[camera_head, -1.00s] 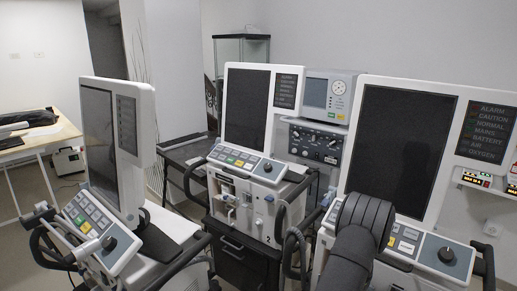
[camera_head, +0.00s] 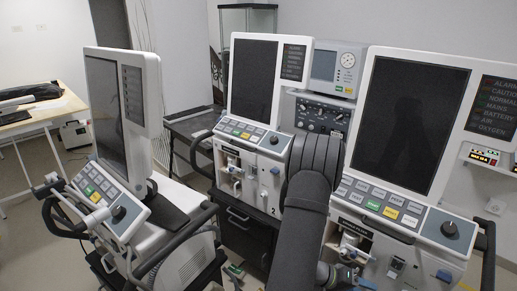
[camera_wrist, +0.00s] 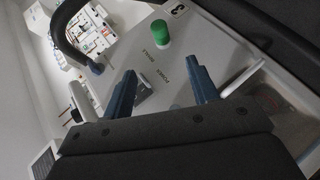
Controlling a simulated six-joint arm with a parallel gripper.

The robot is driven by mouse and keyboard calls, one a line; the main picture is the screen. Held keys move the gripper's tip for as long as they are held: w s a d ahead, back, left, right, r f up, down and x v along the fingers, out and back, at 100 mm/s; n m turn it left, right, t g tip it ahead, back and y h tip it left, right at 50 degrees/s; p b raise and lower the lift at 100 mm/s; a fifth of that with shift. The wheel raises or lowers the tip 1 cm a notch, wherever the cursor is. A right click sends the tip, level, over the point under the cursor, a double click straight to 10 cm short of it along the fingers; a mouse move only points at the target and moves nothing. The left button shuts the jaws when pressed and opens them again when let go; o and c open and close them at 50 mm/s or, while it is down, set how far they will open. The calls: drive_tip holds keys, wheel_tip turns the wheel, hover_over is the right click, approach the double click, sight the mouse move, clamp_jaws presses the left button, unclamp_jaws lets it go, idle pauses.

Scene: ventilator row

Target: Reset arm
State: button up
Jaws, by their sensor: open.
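My gripper (camera_wrist: 165,72) shows in the wrist view as two blue fingers spread apart, with nothing between them that they hold. They point at a pale ventilator panel (camera_wrist: 212,50) with a green knob (camera_wrist: 161,34), a dark square fitting (camera_wrist: 144,92) and a label that looks like 3. Whether the fingers touch the panel I cannot tell.
A left ventilator (camera_head: 121,95) and a middle ventilator (camera_head: 253,82) stand beside the right one, each with dark screens, coloured buttons and black handles. A wooden table (camera_head: 28,118) stands at far left. A black handle (camera_wrist: 62,30) shows near the fingers in the wrist view.

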drive_tip(key=x, duration=1.6)
drive_tip(key=shift+s+d+f, duration=0.1)
drive_tip(key=shift+f, duration=0.05)
drive_tip(key=s+a, duration=0.4)
drive_tip(key=shift+s, duration=0.35)
drive_tip(key=shift+o, duration=0.3)
